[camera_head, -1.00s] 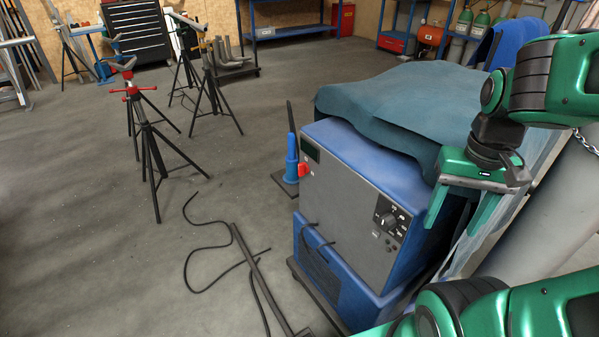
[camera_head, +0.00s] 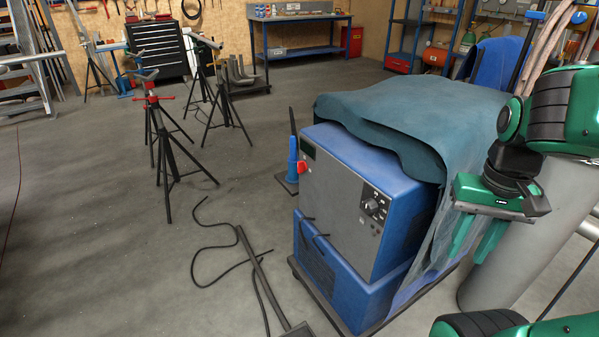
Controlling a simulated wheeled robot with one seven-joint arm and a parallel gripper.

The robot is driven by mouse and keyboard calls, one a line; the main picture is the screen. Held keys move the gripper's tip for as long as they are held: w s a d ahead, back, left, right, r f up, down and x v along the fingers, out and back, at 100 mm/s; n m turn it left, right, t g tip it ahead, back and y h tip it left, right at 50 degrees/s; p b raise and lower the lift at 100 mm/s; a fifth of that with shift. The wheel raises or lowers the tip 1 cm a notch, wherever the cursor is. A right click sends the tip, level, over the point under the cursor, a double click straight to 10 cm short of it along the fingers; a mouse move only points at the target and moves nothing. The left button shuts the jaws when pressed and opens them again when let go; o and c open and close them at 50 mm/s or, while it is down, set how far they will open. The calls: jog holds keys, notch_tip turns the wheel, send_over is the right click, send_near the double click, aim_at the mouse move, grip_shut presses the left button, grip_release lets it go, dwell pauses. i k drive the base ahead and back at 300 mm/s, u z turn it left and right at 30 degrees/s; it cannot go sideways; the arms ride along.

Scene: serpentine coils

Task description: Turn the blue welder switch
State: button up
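The blue welder (camera_head: 400,215) stands on a low dark cart, with a grey front panel (camera_head: 335,210). A dark rotary knob (camera_head: 372,207) with light markings sits at the panel's right side. A red switch-like part (camera_head: 303,167) is at the panel's upper left edge. I cannot tell from here which of these is the blue welder switch. A teal cloth (camera_head: 410,115) covers the welder's top and hangs down its right side.
A grey cylinder (camera_head: 510,250) stands right of the welder, behind my gripper. Dark cables (camera_head: 225,245) and a bar lie on the floor at front left. Tripod stands (camera_head: 165,140) stand farther left. The floor between them is open.

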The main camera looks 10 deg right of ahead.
aim_at(302, 166)
jog(key=z, duration=2.25)
jog(key=k, duration=1)
jog(key=u, duration=2.1)
jog(key=i, duration=1)
jog(key=u, duration=0.05)
